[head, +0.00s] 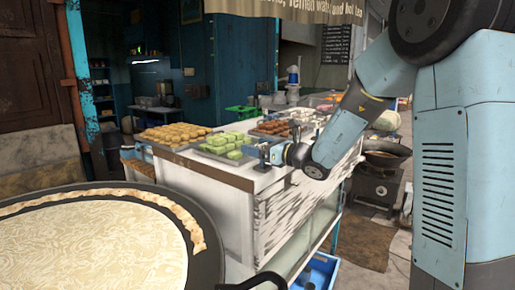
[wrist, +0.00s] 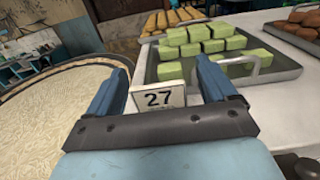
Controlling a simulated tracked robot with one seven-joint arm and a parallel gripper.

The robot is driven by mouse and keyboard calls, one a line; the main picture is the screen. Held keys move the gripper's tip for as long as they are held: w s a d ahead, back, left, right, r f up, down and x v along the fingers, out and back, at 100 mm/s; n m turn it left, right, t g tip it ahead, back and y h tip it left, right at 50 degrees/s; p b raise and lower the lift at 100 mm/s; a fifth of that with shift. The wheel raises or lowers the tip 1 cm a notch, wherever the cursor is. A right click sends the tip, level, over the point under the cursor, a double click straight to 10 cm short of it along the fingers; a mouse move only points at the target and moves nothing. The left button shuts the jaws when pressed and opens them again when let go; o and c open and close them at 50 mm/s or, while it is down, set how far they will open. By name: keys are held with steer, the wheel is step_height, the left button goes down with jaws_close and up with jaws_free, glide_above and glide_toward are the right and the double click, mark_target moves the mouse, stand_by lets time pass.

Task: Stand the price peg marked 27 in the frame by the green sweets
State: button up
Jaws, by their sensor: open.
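The price peg marked 27 (wrist: 158,97) shows as a pale card with black digits in the wrist view, beside the near edge of the green sweets' tray. My gripper (wrist: 163,68) is open, with one blue finger on each side of the card; I cannot tell whether either finger touches it. The green sweets (wrist: 205,45) lie stacked in a metal tray (wrist: 270,77). In the head view my gripper (head: 264,154) is at the counter's near corner, right of the green sweets (head: 225,145). The peg's lower part is hidden by my gripper, and I cannot make out the frame.
Golden sweets (head: 172,134) lie on a tray to the left, and brown sweets (head: 272,127) on one behind. A large round pan (head: 100,240) with pale batter fills the front left.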

steer(key=v, duration=1.3)
steer(key=s+a+f+n+g+h, duration=0.15)
steer(key=s+n+g+h, duration=0.45)
steer(key=s+n, duration=1.1)
steer(key=s+d+n+h, duration=0.8)
steer(key=s+d, duration=0.2)
steer(key=d, duration=0.3)
steer(key=shift+s+d+r+n+t, duration=0.15)
steer(key=shift+d+r+n+t, duration=0.05)
steer(key=shift+r+n+t, duration=0.1)
